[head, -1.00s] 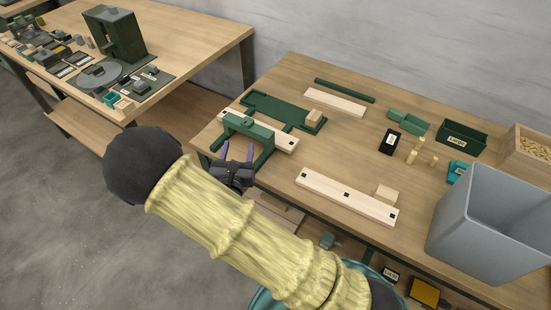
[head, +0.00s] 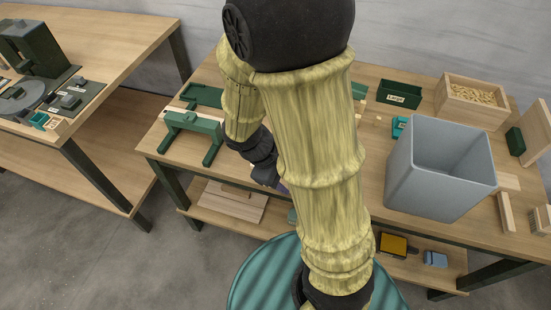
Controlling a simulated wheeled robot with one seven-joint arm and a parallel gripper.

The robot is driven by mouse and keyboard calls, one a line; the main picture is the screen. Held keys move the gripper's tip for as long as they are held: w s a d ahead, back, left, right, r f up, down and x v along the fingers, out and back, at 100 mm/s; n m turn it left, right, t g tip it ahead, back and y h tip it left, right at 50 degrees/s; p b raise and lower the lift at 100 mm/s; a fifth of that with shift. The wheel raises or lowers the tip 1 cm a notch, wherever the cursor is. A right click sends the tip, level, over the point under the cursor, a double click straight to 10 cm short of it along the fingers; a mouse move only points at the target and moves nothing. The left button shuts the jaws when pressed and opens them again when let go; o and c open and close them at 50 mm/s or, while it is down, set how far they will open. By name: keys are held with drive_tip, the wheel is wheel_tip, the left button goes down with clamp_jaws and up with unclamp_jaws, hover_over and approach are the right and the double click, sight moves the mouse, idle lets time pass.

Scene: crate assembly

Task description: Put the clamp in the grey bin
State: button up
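The grey bin (head: 425,188) stands upright and open on the right part of the workbench; the part of its inside that shows looks empty. A green frame-like piece with two legs (head: 194,122) stands at the bench's left end over a pale wooden strip; it may be the clamp, but I cannot tell for sure. My gripper (head: 280,186) is near the bench's front edge, right of the green piece and left of the bin, apart from both. Its fingers are mostly hidden behind my arm, so I cannot tell whether it is open or holds anything.
My arm hides the middle of the workbench (head: 160,140). Behind the bin are a green labelled box (head: 399,94) and a wooden crate of small pieces (head: 470,101). Wooden blocks lie right of the bin. A yellow item (head: 393,244) and a blue item (head: 435,259) are on the lower shelf.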

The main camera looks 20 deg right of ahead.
drive_tip(key=shift+w+a+r+m+t+y, duration=0.35)
drive_tip(key=shift+r+m+t+y, duration=0.4)
drive_tip(key=shift+m, duration=0.7)
drive_tip(key=shift+w+a+r+m+t+y, duration=0.2)
drive_tip(key=shift+a+r+m+t+y, duration=0.25)
drive_tip(key=shift+r+m+y, duration=0.75)
drive_tip(key=shift+w+a+r+m+t+y, duration=0.35)
drive_tip(key=shift+r+m+t+y, duration=0.25)
drive_tip(key=shift+m, duration=1.05)
